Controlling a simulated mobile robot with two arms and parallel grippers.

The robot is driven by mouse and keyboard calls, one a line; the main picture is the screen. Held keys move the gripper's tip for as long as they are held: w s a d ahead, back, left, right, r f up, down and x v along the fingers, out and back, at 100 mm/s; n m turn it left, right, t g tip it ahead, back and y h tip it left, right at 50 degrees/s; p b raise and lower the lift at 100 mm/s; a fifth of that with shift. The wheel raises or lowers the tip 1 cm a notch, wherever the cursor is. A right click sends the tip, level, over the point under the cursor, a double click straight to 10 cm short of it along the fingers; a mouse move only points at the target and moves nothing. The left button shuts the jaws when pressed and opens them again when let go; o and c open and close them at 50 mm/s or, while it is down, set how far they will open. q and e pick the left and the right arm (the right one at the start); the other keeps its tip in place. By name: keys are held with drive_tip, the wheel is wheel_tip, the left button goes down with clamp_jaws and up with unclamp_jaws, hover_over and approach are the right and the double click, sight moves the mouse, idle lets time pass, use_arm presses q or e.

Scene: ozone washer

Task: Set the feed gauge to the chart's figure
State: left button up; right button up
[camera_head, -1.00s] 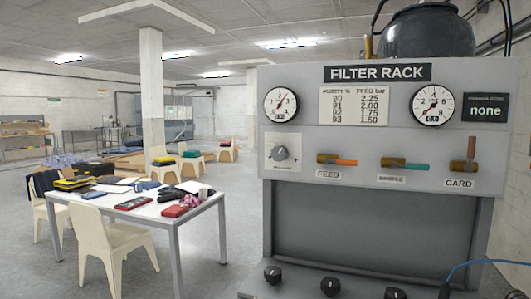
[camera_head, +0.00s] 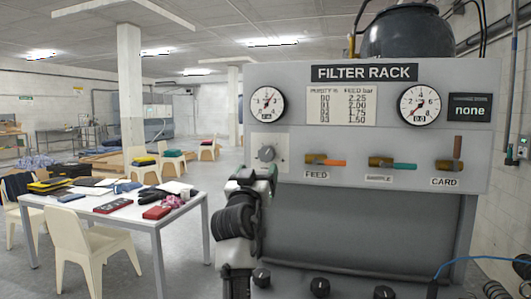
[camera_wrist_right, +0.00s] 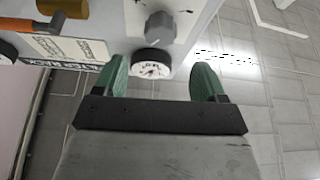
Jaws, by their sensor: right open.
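The rack's left gauge (camera_head: 267,104) is a white dial with a red needle pointing up and to the right; its small label is unreadable. A grey knob (camera_head: 267,152) sits below it on a pale plate. The chart (camera_head: 341,104) lists purity against feed bar, from 2.25 down to 1.50. My right gripper (camera_head: 254,176) is open and empty, just below and left of the knob. In the right wrist view, the gripper (camera_wrist_right: 161,79) has its green fingers apart, with the gauge (camera_wrist_right: 151,66) and knob (camera_wrist_right: 160,27) beyond them. My left gripper is out of view.
Right of the knob are the FEED valve (camera_head: 325,161) with an orange handle, a teal-handled valve (camera_head: 391,163) and the CARD valve (camera_head: 450,163) with its handle upright. A second gauge (camera_head: 419,105) and a display (camera_head: 469,107) reading "none" sit upper right. A cluttered table (camera_head: 112,222) stands left.

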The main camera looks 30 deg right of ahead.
sight(266, 155)
drive_tip(key=p+x, duration=0.2)
drive_tip(key=x, duration=0.6)
drive_tip(key=shift+w+d+p, duration=0.25)
drive_tip(key=shift+d+p, duration=0.05)
drive_tip(key=shift+p, duration=0.05)
drive_tip(key=shift+w+d, duration=0.2)
drive_tip(key=shift+w, duration=0.05)
drive_tip(key=c, duration=0.9)
drive_tip(key=shift+r+n+p, duration=0.2)
drive_tip(key=shift+n+p, duration=0.1)
drive_tip(key=shift+p, duration=0.1)
drive_tip(key=shift+n+t+y+p, duration=0.5)
drive_tip(key=shift+n+y+p, duration=0.15)
drive_tip(key=shift+n, duration=0.45)
drive_tip(key=shift+f, duration=0.1)
